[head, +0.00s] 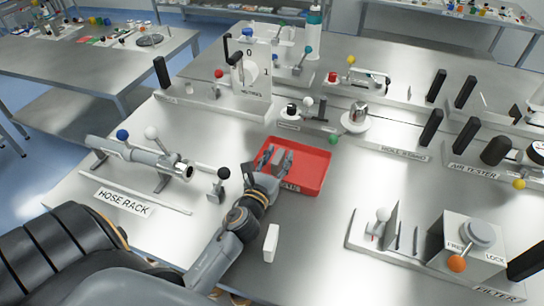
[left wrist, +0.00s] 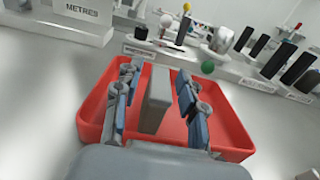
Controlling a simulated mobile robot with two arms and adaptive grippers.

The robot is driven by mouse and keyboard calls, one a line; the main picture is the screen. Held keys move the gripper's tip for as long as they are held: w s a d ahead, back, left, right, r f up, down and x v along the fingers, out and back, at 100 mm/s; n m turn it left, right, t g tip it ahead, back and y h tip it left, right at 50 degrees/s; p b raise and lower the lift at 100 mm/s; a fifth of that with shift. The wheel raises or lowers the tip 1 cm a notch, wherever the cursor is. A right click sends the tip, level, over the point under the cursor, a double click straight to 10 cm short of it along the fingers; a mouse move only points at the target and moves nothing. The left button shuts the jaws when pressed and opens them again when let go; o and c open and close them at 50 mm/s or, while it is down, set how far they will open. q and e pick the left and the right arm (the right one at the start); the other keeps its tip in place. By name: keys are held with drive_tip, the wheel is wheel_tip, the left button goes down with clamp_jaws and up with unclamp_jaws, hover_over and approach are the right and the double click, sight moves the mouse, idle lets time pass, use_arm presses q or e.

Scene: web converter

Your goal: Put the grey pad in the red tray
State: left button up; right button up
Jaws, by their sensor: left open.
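The red tray (head: 318,168) lies on the steel table near the middle of the head view, and it fills the lower middle of the left wrist view (left wrist: 240,138). The grey pad (left wrist: 156,98) stands upright within the tray's outline, between the fingers of my left gripper (head: 276,160). In the left wrist view the fingers (left wrist: 157,82) are spread, with a gap on both sides of the pad. The pad's lower edge is partly hidden, so its contact with the tray floor is unclear. My right gripper is not in view.
A white block (head: 271,243) stands on the table in front of the tray. The hose rack (head: 140,158) is at the left, the filter unit (head: 468,245) at the right front. Fixtures with black handles line the back and right. Bare table lies right of the tray.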

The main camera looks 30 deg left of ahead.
use_arm(q)
drive_tip(key=b+v, duration=0.3)
drive_tip(key=v, duration=0.7)
drive_tip(key=shift+s+f+b, duration=0.1)
drive_tip(key=shift+s+b, duration=0.2)
drive_tip(key=shift+s, duration=0.05)
drive_tip(key=shift+s+d, duration=0.15)
drive_tip(key=shift+s, duration=0.5)
drive_tip(key=shift+r, duration=0.2)
